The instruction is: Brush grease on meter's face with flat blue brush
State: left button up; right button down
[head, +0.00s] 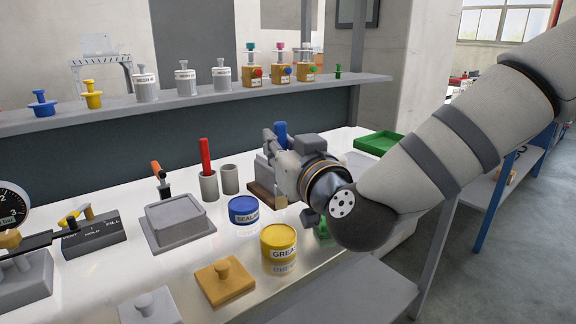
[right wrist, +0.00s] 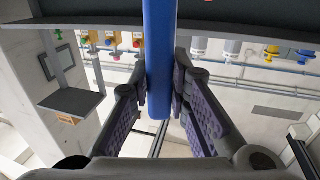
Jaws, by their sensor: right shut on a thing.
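My right gripper (head: 278,142) is shut on the blue brush (head: 281,130). Its blue handle (right wrist: 158,60) stands between the two padded fingers in the right wrist view (right wrist: 160,95). The bristle end is hidden, and the gripper is above the right part of the bench. The yellow grease tin (head: 278,239) stands on the bench in front of the gripper, apart from it. The meter (head: 12,207) is cut off at the left edge, with its white dial and dark rim showing. My left gripper is not in view.
A blue sealant tin (head: 243,211), a grey lidded box (head: 178,225) and two grey cups, one with a red-handled tool (head: 206,156), stand mid-bench. A tan knobbed plate (head: 225,281) lies in front. A green tray (head: 378,143) is at back right. A shelf (head: 180,101) of containers runs behind.

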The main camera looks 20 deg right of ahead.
jog(key=shift+w+a+r, duration=0.1)
jog(key=shift+a+r, duration=0.2)
jog(key=shift+a, duration=0.1)
jog(key=shift+d+f, duration=0.15)
jog(key=shift+f, duration=3.35)
jog(key=shift+r, duration=3.55)
